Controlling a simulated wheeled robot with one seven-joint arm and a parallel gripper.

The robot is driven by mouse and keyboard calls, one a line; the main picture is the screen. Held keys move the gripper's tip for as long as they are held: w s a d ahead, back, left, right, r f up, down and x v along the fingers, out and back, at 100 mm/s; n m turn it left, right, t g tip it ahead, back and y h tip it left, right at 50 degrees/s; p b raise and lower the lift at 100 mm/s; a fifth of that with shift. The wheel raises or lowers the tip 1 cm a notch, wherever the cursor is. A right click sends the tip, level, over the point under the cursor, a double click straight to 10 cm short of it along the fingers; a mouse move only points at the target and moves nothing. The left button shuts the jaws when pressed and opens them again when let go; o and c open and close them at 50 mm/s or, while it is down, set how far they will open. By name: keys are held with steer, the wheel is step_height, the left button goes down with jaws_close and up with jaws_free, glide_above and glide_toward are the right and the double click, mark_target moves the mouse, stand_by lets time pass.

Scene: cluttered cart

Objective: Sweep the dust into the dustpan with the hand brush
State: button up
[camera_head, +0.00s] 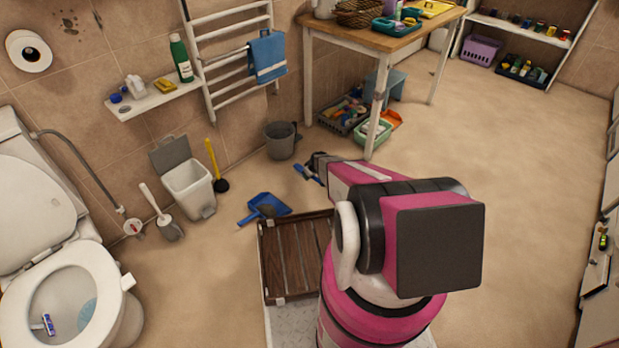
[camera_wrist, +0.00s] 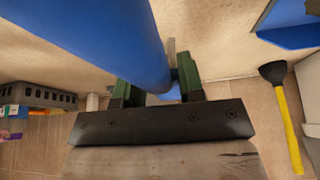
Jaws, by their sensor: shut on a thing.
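In the wrist view the brush's blue body (camera_wrist: 105,40) passes between my green fingertips (camera_wrist: 158,88). The bristles are hidden. I cannot clearly make out dust on the floor.
A grey bucket (camera_head: 281,140), a plunger (camera_head: 215,165) and a white pedal bin (camera_head: 188,188) stand along the wall. The slatted mat (camera_head: 290,258) lies before the dustpan. A wooden table (camera_head: 392,38) stands behind my gripper with baskets beneath. The right floor is clear.

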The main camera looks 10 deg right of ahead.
steer(key=shift+s+f, duration=0.1)
steer(key=shift+f, duration=3.3)
steer(key=shift+f, duration=0.6)
